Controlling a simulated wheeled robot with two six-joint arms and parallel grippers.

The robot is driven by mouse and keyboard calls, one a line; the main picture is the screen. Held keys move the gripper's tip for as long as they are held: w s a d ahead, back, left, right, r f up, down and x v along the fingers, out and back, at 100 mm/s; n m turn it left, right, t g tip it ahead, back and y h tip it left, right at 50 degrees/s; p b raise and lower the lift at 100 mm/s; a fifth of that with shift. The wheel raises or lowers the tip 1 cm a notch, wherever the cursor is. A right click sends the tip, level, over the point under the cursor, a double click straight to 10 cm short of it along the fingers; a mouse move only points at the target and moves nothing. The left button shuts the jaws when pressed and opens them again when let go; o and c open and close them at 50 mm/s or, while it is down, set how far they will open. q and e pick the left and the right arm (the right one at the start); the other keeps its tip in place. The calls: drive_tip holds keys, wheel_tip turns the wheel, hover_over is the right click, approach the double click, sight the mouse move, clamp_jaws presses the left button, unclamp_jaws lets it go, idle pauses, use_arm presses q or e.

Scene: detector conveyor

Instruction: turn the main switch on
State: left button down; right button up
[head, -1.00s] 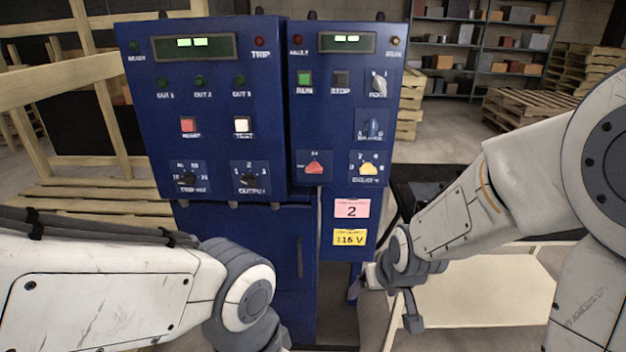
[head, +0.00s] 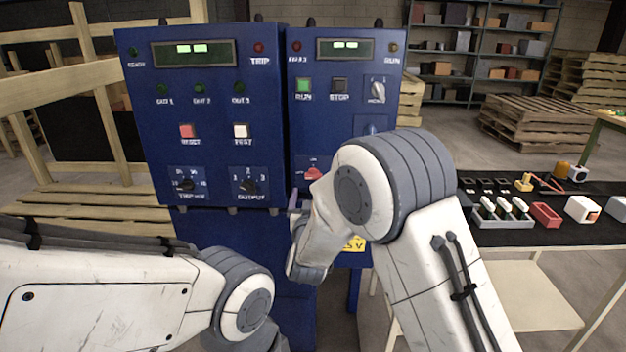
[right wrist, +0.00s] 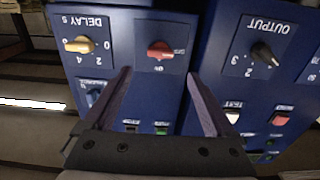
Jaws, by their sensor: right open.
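The main switch is a red rotary knob (head: 313,174) low on the right-hand blue cabinet. In the right wrist view, which is upside down, the red knob (right wrist: 160,50) lies roughly sideways, with small labels beside and below it. My right gripper (right wrist: 159,73) is open and empty, its two purple fingers on either side of the knob in the picture and apart from it. In the head view my right forearm and wrist hide most of that gripper and the panel below the knob. My left arm reaches in at the lower left; its gripper is out of view.
Near the red knob are a yellow delay knob (right wrist: 80,45) and a black output knob (right wrist: 263,53). The left-hand blue cabinet (head: 215,120) has further buttons. A black-topped table (head: 560,236) with several small parts stands at the right.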

sight(313, 177)
drive_tip(key=w, duration=0.5)
drive_tip(key=w+p, duration=0.1)
drive_tip(key=w, duration=0.2)
drive_tip(key=shift+w+d, duration=0.25)
drive_tip(key=shift+w, duration=0.05)
drive_tip(key=c, duration=1.4)
